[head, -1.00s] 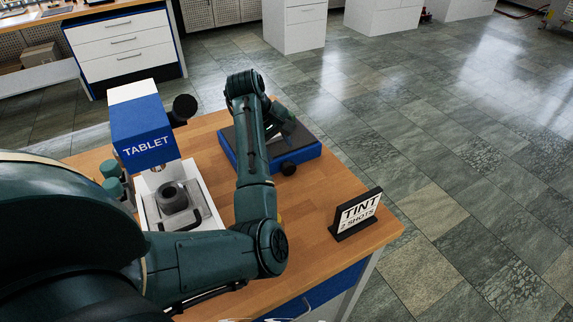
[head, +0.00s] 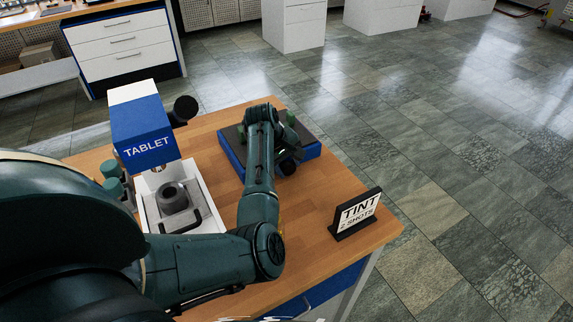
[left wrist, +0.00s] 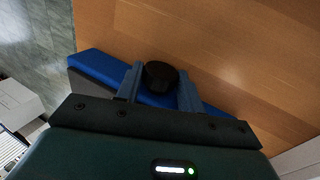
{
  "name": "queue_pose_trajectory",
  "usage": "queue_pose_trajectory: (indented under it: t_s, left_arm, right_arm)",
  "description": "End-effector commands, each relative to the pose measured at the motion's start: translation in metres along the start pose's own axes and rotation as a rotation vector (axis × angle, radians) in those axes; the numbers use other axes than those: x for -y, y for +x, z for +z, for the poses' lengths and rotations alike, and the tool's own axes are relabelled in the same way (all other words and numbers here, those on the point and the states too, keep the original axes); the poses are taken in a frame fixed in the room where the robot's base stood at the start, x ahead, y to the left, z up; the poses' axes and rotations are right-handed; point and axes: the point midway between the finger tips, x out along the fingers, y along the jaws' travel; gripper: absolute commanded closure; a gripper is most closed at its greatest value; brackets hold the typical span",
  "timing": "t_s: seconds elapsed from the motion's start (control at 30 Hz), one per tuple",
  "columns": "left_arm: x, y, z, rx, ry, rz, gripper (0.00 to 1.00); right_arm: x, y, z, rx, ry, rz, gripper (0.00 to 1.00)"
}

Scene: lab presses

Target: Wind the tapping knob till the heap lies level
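A black round knob (head: 287,167) sits at the front of a blue box with a dark top (head: 312,151), at the back right of the wooden bench. I take it for the tapping knob. I make out no heap. My right gripper is not in view.
A blue and white machine marked TABLET (head: 146,145), with a grey cup (head: 172,196) in its white base, stands on the left. A TINT sign (head: 356,212) stands at the bench's right edge. Bare wood (head: 310,200) lies between box and sign.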

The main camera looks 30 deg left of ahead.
Motion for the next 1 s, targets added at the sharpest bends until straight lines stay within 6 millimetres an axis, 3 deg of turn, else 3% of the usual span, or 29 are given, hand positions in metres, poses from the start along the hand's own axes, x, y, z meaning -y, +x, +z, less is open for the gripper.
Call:
queue_pose_trajectory:
  t_s: [0.27,0.57,1.0]
  left_arm:
    - [0.0007,-0.0001,-0.0001,0.000,0.000,-0.003,0.85]
    - [-0.0007,-0.0006,-0.0005,-0.004,0.003,-0.053,0.85]
    - [-0.0060,0.0002,-0.0011,-0.030,0.011,-0.358,0.85]
  right_arm:
    - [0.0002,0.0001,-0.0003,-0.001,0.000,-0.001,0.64]
    - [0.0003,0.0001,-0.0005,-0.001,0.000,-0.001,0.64]
    - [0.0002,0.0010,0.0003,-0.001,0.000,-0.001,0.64]
